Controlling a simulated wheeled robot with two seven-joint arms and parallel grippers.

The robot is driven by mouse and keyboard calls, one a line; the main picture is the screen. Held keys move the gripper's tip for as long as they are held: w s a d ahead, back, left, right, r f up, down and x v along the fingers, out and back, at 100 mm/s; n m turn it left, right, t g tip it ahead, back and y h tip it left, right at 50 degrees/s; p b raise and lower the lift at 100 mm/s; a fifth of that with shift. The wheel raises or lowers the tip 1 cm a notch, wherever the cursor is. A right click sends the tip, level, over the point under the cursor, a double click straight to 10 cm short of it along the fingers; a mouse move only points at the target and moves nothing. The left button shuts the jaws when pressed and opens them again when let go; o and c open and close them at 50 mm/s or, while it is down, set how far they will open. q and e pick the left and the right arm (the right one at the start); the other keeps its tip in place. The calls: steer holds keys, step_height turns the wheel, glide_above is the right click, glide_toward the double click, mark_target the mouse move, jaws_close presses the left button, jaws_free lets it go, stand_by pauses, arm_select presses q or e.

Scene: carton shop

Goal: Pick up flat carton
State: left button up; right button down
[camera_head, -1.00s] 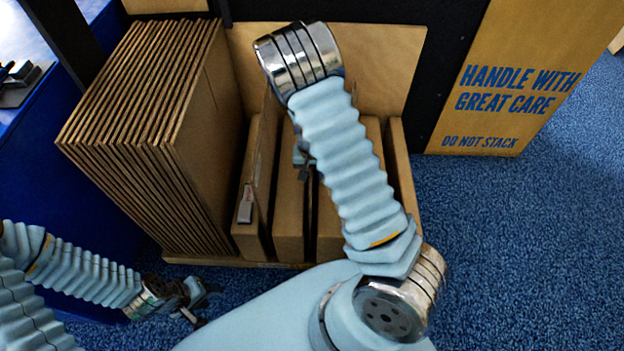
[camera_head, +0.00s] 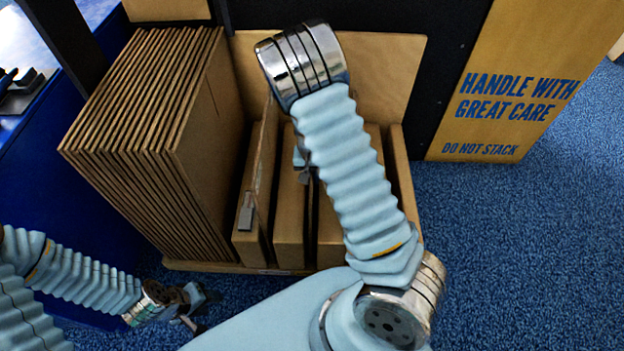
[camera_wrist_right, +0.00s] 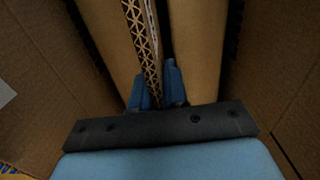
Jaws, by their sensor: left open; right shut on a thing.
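Several flat cartons (camera_head: 150,140) stand upright in a tight row at the left of a cardboard holder. More flat brown cartons (camera_head: 292,215) stand looser in the slots to the right, partly hidden by my right arm. My right gripper (camera_wrist_right: 158,88) is shut on the edge of a flat carton (camera_wrist_right: 146,45), whose corrugated edge runs up between the blue fingers. In the head view this gripper is mostly hidden behind its own arm. My left gripper (camera_head: 198,311) is open and empty, low over the floor left of the holder's front.
A brown board (camera_head: 510,85) printed "HANDLE WITH GREAT CARE" leans at the right. A blue table (camera_head: 45,190) stands at the left. The blue carpet (camera_head: 530,250) at the right is clear. Cardboard walls stand close on both sides of my right gripper.

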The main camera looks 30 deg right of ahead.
step_height(320, 180, up, 13)
steer(key=shift+w+a+r+p, duration=0.1)
steer(key=shift+p, duration=1)
step_height(320, 180, up, 42)
steer(key=shift+f, duration=0.2)
stand_by(0.3)
